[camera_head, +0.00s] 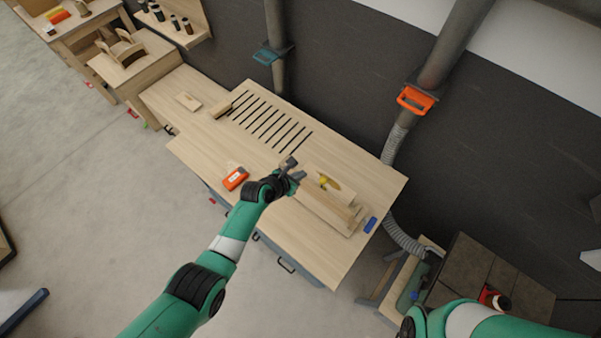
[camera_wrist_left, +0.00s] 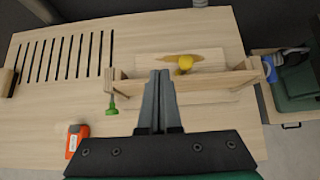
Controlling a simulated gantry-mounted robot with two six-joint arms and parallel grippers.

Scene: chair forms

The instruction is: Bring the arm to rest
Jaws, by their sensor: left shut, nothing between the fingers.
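My left gripper (camera_head: 294,168) is above the wooden workbench (camera_head: 205,150), close to the left end of a wooden form (camera_head: 328,207) made of boards. In the left wrist view its two fingers (camera_wrist_left: 160,80) are shut together with nothing between them, in front of the long board (camera_wrist_left: 215,80) of the form. A yellow object (camera_head: 326,180) sits on the form; it also shows in the left wrist view (camera_wrist_left: 184,63). A green-handled piece (camera_wrist_left: 112,107) is at the form's left end. My right arm shows at the lower right of the head view; its gripper is out of the picture.
An orange-red box (camera_head: 236,178) lies on the bench's front left part. A blue item (camera_head: 370,225) lies near the right edge. Dark slots (camera_head: 268,120) run across the bench's back. An orange-handled duct (camera_head: 415,100) stands behind. The front right of the bench is clear.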

